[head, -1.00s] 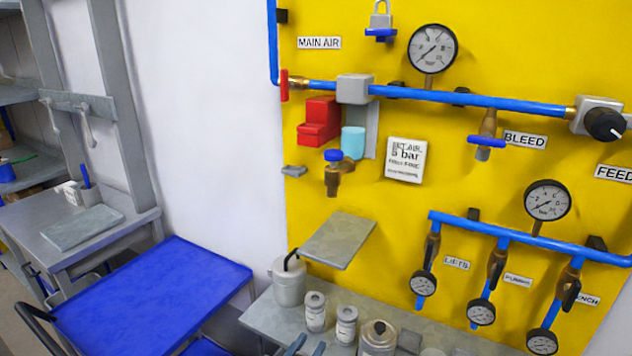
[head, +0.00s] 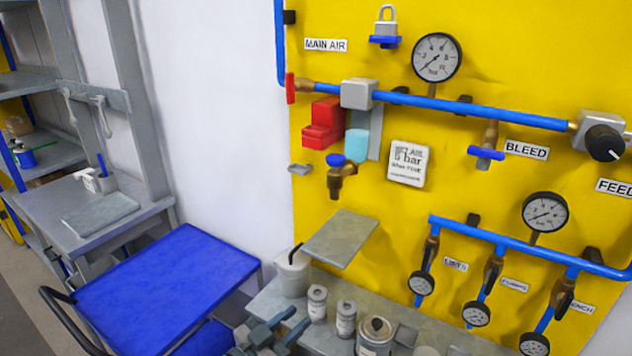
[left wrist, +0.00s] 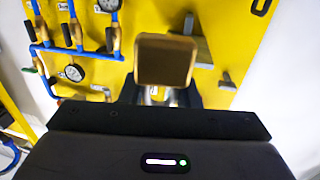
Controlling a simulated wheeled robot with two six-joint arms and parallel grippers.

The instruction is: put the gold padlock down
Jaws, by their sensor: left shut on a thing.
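In the head view my left gripper (head: 296,320) is at the bottom, beside the canisters at the bench's front. I cannot make out the gold padlock there. My right gripper is not in view.
A grey bench (head: 262,304) holds a white pot (head: 292,274), canisters (head: 346,318) and a tin (head: 375,335). A grey shelf (head: 340,238) juts from the yellow panel (head: 395,275). A silver padlock (head: 386,22) hangs high. A blue cart top (head: 165,285) is clear.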

